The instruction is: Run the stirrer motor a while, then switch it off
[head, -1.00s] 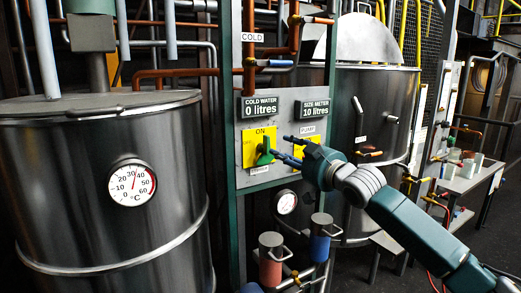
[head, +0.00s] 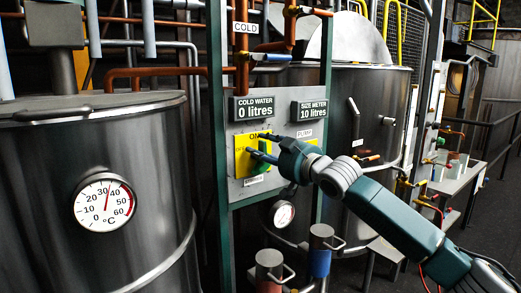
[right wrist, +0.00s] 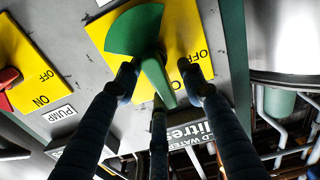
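The stirrer switch is a green knob (right wrist: 152,62) on a yellow plate (head: 241,158) marked ON at the top and OFF at the left. In the right wrist view the picture is upside down, and the knob's narrow end points down in it, upward on the panel. My right gripper (right wrist: 160,80) has its fingers on either side of this narrow end, with a gap showing; I cannot tell if one touches. In the head view the right gripper (head: 258,146) covers most of the knob. My left gripper is out of view.
The PUMP switch with a red knob (right wrist: 8,77) sits beside the stirrer switch. A steel tank with a dial (head: 105,202) stands left. Red (head: 269,265) and blue (head: 320,262) cylinders stand below the panel.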

